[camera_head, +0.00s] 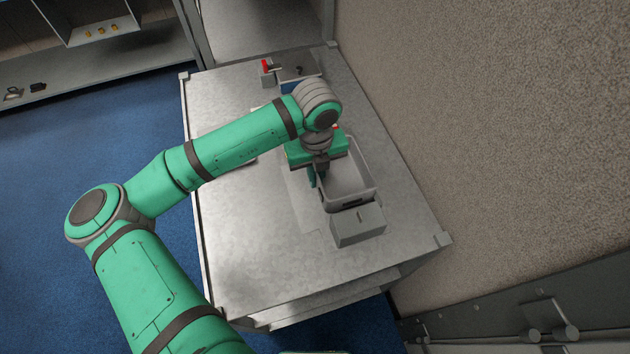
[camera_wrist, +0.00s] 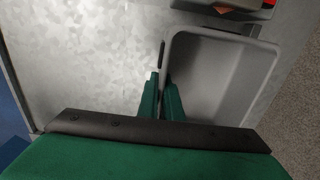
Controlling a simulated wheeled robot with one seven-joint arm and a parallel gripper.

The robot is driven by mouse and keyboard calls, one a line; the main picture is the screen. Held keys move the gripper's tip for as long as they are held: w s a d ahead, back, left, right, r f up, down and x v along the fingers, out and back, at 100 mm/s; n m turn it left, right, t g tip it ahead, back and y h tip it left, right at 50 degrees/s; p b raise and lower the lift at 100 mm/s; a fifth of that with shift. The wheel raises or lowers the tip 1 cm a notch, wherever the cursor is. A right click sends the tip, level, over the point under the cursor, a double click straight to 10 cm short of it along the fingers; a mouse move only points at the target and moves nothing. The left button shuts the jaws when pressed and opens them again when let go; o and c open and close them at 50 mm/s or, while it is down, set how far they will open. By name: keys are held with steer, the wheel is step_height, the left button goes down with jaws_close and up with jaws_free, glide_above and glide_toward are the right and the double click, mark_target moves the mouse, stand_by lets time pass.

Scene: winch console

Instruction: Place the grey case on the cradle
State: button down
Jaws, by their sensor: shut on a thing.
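The grey case (camera_wrist: 215,75) looks like an open-topped, empty bin with rounded corners. In the head view the grey case (camera_head: 362,184) stands on the metal-topped console, partly hidden by my gripper. My gripper (camera_wrist: 161,98) points down at the case's left side. Its two green fingers are shut on the left wall, one outside and one inside. In the head view my gripper (camera_head: 317,178) shows at that same wall. I cannot make out the cradle for certain. Whether the case touches the surface under it is hidden.
A light grey box (camera_head: 357,226) stands close in front of the case. A red-topped fitting (camera_head: 266,68) stands at the console's far end. The console top (camera_head: 250,235) is bare at the left and front. A brown wall (camera_head: 480,130) runs along the right.

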steer(key=shift+a+f, duration=0.15)
steer(key=shift+f, duration=1.05)
steer(key=shift+f, duration=0.2)
steer(key=c, duration=1.9)
jaws_free()
steer(key=shift+c, duration=0.2)
steer(key=shift+w, duration=0.1)
steer(key=shift+a+r, duration=0.1)
steer(key=shift+r, duration=0.15)
step_height(320, 180, up, 12)
steer(key=shift+f, duration=0.1)
